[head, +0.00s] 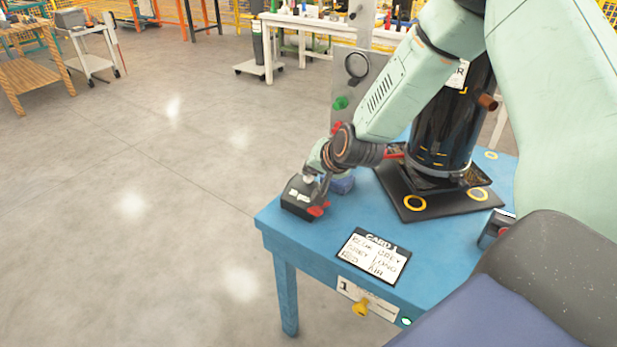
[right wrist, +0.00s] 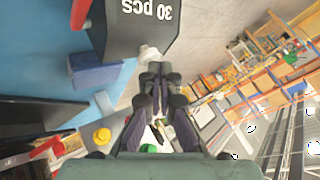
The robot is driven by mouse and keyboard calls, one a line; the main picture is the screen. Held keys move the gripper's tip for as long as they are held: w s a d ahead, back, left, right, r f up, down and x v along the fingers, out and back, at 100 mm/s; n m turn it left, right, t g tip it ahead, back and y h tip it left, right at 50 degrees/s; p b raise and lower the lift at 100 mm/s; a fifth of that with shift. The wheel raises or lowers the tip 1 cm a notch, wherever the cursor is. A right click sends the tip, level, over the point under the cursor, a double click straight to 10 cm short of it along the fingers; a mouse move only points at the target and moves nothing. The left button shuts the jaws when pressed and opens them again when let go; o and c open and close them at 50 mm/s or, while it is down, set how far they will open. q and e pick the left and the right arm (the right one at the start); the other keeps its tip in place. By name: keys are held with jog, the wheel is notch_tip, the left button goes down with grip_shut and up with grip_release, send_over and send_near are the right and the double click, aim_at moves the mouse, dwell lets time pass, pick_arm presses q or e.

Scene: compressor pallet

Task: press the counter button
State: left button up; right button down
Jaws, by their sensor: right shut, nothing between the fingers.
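The counter is a small black box (head: 299,196) at the blue table's left corner. In the right wrist view its dark face (right wrist: 140,25) reads "30 pcs". A pale rounded button (right wrist: 150,52) sits at its edge. My right gripper (right wrist: 156,72) is shut and empty, with its fingertips right at the button; I cannot tell whether they touch it. In the head view the right gripper (head: 322,180) is over the counter and partly hides it. My left gripper is not in view.
A red part (head: 318,210) is beside the counter, and a blue block (head: 342,184) is close behind. A black compressor tank (head: 455,125) stands on a dark base (head: 420,212). A written card (head: 372,256) lies in front on the blue table (head: 315,240).

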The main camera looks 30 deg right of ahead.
aim_at(311, 179)
jog(key=shift+f+b, duration=0.3)
jog(key=shift+f, duration=0.1)
dwell(0.4)
jog(key=shift+r, duration=0.1)
jog(key=shift+r+p, duration=0.95)
notch_tip(311, 179, up, 5)
jog(key=p, duration=0.5)
dwell(1.8)
